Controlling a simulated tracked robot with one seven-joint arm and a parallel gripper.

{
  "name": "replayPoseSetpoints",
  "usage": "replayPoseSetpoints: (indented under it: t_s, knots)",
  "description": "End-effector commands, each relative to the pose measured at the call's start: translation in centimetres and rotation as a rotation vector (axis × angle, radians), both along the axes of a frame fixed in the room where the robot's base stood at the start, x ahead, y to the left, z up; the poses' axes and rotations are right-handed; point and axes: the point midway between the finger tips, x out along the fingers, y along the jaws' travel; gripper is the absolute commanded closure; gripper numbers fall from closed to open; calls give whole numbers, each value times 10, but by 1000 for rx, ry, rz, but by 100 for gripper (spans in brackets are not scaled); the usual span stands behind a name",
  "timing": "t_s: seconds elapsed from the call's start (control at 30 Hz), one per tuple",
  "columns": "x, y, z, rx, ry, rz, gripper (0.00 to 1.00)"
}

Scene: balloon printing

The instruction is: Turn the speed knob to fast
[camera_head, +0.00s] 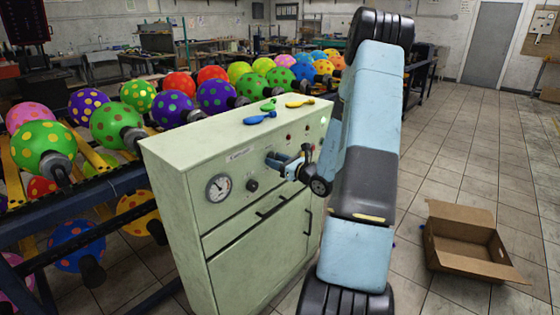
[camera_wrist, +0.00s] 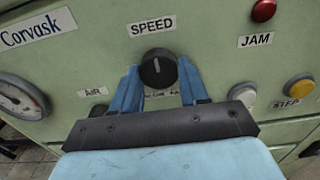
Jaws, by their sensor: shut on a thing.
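The black round speed knob (camera_wrist: 158,68) sits under the SPEED label (camera_wrist: 152,26) on the pale green cabinet front. In the wrist view my gripper (camera_wrist: 158,74) has one blue finger on each side of the knob and is shut on it. A pale mark shows on the knob's face, but its exact setting is hard to read. Small lettering below the knob is partly covered by the fingers.
A pressure gauge (camera_head: 218,187) and a small black knob (camera_head: 252,185) are left of my gripper. A red button (camera_wrist: 264,10) and a yellow button (camera_wrist: 299,88) are to the right. Deflated balloons lie on the cabinet top. An open cardboard box (camera_head: 465,245) stands on the floor.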

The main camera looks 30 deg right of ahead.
Motion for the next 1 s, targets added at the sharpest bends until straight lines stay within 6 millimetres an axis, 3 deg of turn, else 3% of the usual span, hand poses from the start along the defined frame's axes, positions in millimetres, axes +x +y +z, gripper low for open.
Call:
replayPoseSetpoints:
  t_s: [0.03, 0.07, 0.13, 0.47, 1.0]
  knots:
    - [0, -21, 1, -4, -3, -9, 86]
    - [0, -15, 0, -1, 0, -7, 82]
    - [0, -11, 0, 1, 0, -11, 86]
    - [0, -7, 0, 103, 36, -15, 87]
    - [0, -7, 1, 556, 198, -15, 86]
